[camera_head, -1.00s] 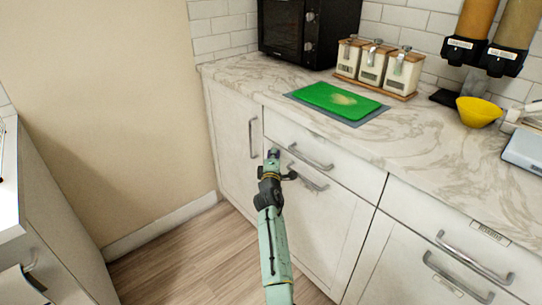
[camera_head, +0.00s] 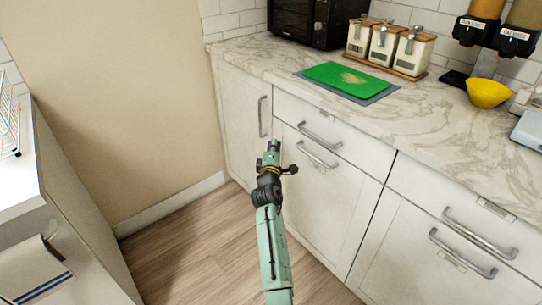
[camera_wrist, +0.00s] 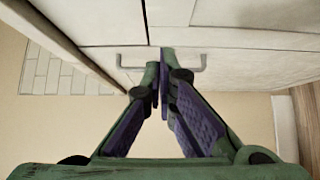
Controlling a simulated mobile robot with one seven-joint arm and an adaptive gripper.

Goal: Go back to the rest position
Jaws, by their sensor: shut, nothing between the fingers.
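My gripper (camera_head: 272,150) is at the end of my green arm, in front of the white lower cabinets in the head view. It is shut and empty. In the wrist view the two purple-padded fingers (camera_wrist: 162,82) come together at their tips. A cabinet handle (camera_wrist: 160,66) shows beyond the fingertips there. Whether the fingers touch the cabinet front cannot be told; in the head view they appear apart from the drawer handle (camera_head: 318,135) to their right.
The marble counter (camera_head: 440,115) holds a green cutting board (camera_head: 345,78), canisters (camera_head: 385,45), a dark oven (camera_head: 305,20) and a yellow bowl (camera_head: 486,93). A white counter unit (camera_head: 75,205) stands at the left. Wood floor (camera_head: 185,250) is clear between.

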